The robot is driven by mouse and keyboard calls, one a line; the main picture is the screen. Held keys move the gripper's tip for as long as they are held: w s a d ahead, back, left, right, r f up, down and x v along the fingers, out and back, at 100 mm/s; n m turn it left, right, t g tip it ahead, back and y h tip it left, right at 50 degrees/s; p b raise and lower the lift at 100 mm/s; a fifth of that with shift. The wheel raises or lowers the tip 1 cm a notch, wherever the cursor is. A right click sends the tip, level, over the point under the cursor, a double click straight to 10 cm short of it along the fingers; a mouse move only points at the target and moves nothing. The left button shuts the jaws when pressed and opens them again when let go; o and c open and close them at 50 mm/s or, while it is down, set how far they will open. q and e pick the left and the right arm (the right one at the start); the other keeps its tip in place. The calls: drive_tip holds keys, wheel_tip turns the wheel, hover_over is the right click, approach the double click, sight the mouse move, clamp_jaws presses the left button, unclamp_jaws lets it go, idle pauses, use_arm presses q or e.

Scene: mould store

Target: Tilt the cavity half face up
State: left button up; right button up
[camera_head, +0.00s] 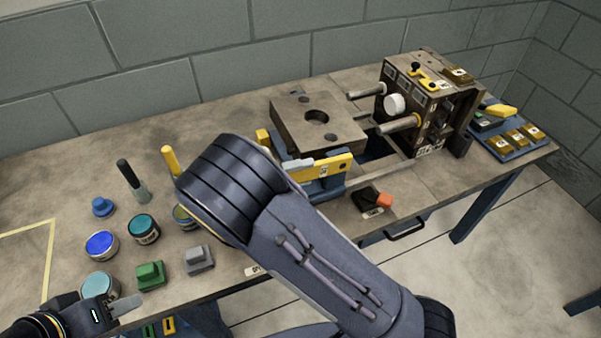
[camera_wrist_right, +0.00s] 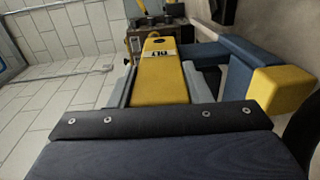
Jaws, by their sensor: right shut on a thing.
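The cavity half (camera_head: 345,132) is a thick brown-grey steel block in the head view. Its broad face, with a large round hole and smaller dark holes, is turned upward; I cannot tell whether it is fully level. A yellow tilt lever (camera_head: 338,164) runs along its near side. In the right wrist view the lever (camera_wrist_right: 162,75) lies between the two grey fingers of my right gripper (camera_wrist_right: 160,88), which is shut on it. My right arm hides part of the lever's left end in the head view. My left gripper (camera_head: 124,305) is low at the left, partly cut off, beside the jars.
The other mould half (camera_head: 410,90), with guide pins, stands upright to the right. Several jars (camera_head: 102,244), a green block (camera_head: 150,275) and a grey block (camera_head: 198,259) are at the left. A blue tray (camera_head: 510,150) is at the right end.

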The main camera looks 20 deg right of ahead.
drive_tip(key=o, duration=1.4)
drive_tip(key=shift+s+a+r+b, duration=0.1)
drive_tip(key=shift+a, duration=1.2)
drive_tip(key=shift+s+a+r+b, duration=0.1)
drive_tip(key=shift+s+a+r, duration=0.05)
drive_tip(key=shift+a, duration=1.1)
drive_tip(key=shift+s+a+r+b, duration=0.1)
drive_tip(key=shift+a, duration=1.2)
